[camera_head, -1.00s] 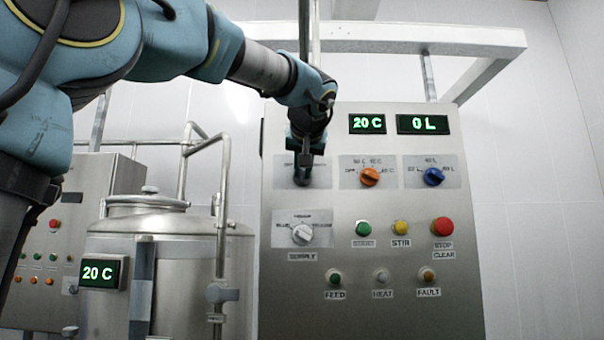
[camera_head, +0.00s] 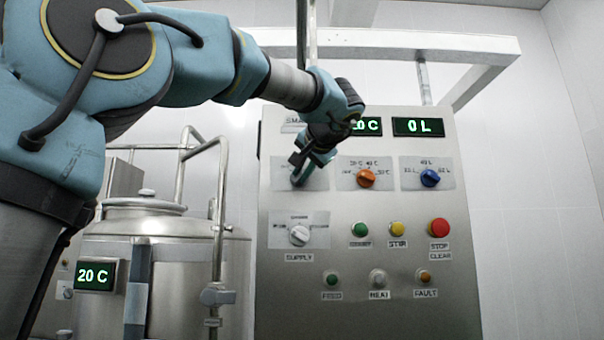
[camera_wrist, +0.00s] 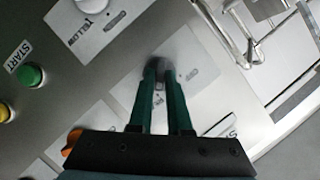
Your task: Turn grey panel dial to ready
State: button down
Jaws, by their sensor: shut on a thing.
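The grey panel dial (camera_wrist: 163,70) is at the upper left of the steel control panel. In the wrist view only its end shows, between the tips of the green fingers of my gripper (camera_wrist: 162,68). In the head view my gripper (camera_head: 298,176) covers most of the dial and the middle of its label plate (camera_head: 318,178). The fingers are shut on the dial, and my gripper is tilted there. The plate's words are too blurred or hidden to read, so I cannot tell which position the dial points at.
On the panel (camera_head: 390,300) an orange dial (camera_head: 367,178) and a blue dial (camera_head: 430,178) sit to the right. The white supply dial (camera_head: 299,235) is just below. Push buttons fill the lower right. A steel tank (camera_head: 180,270) with pipes stands left of the panel.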

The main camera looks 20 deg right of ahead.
jog(key=shift+f, duration=0.1)
dwell(0.3)
jog(key=c, duration=0.9)
grip_release()
jog(key=shift+o, duration=0.2)
jog(key=shift+s, duration=0.1)
jog(key=b+v, duration=0.2)
jog(key=v, duration=0.8)
jog(key=shift+s+b, duration=0.3)
